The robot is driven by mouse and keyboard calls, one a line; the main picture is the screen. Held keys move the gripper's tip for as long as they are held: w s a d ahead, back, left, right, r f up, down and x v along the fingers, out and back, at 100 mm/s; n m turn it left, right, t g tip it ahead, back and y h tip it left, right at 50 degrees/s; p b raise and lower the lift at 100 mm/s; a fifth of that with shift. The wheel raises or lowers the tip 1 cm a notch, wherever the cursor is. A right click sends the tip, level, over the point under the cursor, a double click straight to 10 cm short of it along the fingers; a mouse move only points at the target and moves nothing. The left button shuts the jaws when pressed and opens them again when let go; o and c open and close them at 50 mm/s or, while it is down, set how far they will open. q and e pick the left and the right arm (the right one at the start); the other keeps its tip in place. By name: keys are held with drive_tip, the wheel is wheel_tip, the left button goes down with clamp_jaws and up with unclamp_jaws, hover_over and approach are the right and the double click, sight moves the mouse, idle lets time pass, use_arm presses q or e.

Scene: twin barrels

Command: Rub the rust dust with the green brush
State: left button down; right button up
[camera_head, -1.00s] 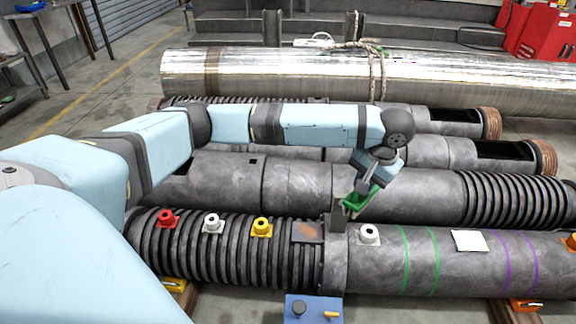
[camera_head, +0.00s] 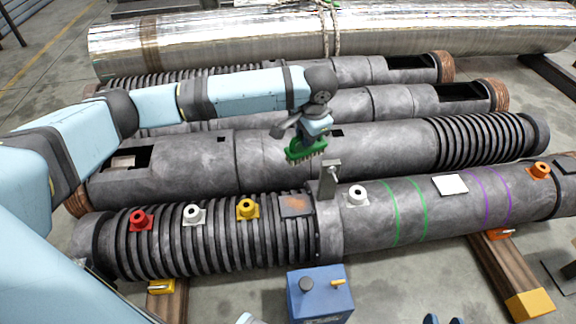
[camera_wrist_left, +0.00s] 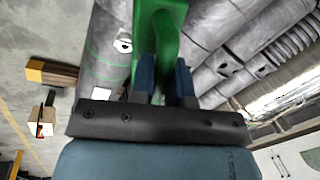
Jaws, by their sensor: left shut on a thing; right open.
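The green brush (camera_head: 306,148) is in my left gripper (camera_head: 313,137), held above the dark barrels with its tan bristles down. In the left wrist view the green handle (camera_wrist_left: 160,35) is between the two dark blue fingers of that gripper (camera_wrist_left: 165,75). The rust dust (camera_head: 295,203) is an orange-brown patch on a dark square plate on the front barrel's ribbed part. The brush is above and beyond this patch, apart from it. My right gripper (camera_head: 443,320) shows only as two separated blue fingertips at the bottom edge.
A grey upright bracket (camera_head: 329,180) stands on the front barrel right of the rust. Red (camera_head: 141,219), white (camera_head: 193,214) and yellow (camera_head: 247,208) knobs are left of it. A blue box (camera_head: 319,293) stands in front. A white pad (camera_head: 450,185) lies farther right.

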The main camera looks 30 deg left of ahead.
drive_tip(key=w+a+r+t+y+b, duration=0.1)
drive_tip(key=a+r+t+y+b, duration=0.4)
drive_tip(key=r, duration=0.5)
use_arm(q)
drive_tip(key=w+a+f+m+h+b, duration=0.1)
drive_tip(key=w+a+f+m+b, duration=0.1)
drive_tip(key=f+m, duration=0.9)
drive_tip(key=w+a+f+m+h+b, duration=0.2)
drive_tip(key=a+f+m+b, duration=0.3)
drive_tip(key=f+m, duration=0.6)
drive_tip(key=shift+w+a+f+h+b, duration=0.25)
drive_tip(key=shift+w+f+b, duration=0.4)
drive_tip(key=shift+f, duration=1.55)
use_arm(e)
wheel_tip(320, 180, down, 10)
drive_tip(key=n+g+h, duration=0.1)
drive_tip(key=g, duration=0.2)
drive_tip(key=shift+w+d+r+n+g, duration=0.15)
drive_tip(key=shift+w+d+n+g, duration=0.05)
drive_tip(key=shift+w+n+g, duration=0.2)
use_arm(q)
drive_tip(key=shift+f+b, duration=0.6)
drive_tip(key=shift+f, duration=0.9)
use_arm(e)
drive_tip(key=shift+w+d+r+n, duration=0.2)
drive_tip(key=shift+w+d+n, duration=0.05)
drive_tip(key=shift+w+n, duration=0.15)
